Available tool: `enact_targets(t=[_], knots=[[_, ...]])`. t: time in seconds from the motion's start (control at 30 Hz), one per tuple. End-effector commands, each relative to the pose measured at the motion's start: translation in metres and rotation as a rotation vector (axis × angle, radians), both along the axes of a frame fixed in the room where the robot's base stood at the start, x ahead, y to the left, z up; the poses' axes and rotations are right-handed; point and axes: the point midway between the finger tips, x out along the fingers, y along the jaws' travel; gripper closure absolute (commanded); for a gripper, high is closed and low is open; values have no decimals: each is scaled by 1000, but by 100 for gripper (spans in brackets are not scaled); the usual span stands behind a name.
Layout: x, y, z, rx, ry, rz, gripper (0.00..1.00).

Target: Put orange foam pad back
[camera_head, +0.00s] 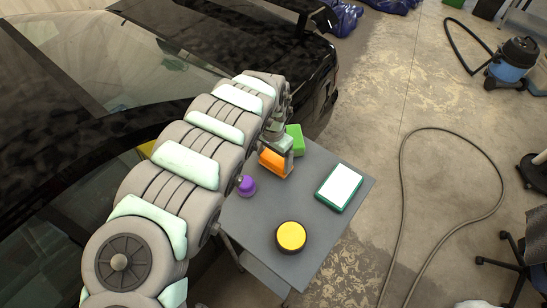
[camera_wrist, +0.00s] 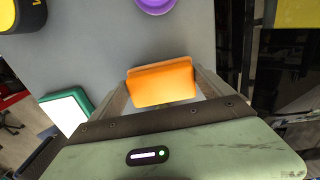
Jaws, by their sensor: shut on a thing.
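The orange foam pad (camera_head: 271,162) is a small block over the back left part of the grey table (camera_head: 318,158). My gripper (camera_head: 277,157) is shut on it. In the wrist view the orange foam pad (camera_wrist: 161,86) sits between the two fingers of my gripper (camera_wrist: 163,88), one finger at each end. I cannot tell whether the pad touches the tabletop or hangs just above it.
A green block (camera_head: 296,138) is close behind the pad. A purple round object (camera_head: 246,186) stands to its left. A yellow-topped dark tin (camera_head: 291,236) stands nearer the front. A white-topped green box (camera_head: 339,187) lies right. The black car (camera_head: 230,50) is beside the table.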

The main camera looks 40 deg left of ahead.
Motion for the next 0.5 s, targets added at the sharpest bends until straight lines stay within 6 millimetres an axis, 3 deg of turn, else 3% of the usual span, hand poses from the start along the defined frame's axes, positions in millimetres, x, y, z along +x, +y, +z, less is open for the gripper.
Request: enact_targets(t=[0.4, 0.43, 0.5], knots=[[0, 0, -6, 1, 1, -1, 48], [0, 0, -6, 1, 1, -1, 8], [0, 0, -5, 1, 1, -1, 2]])
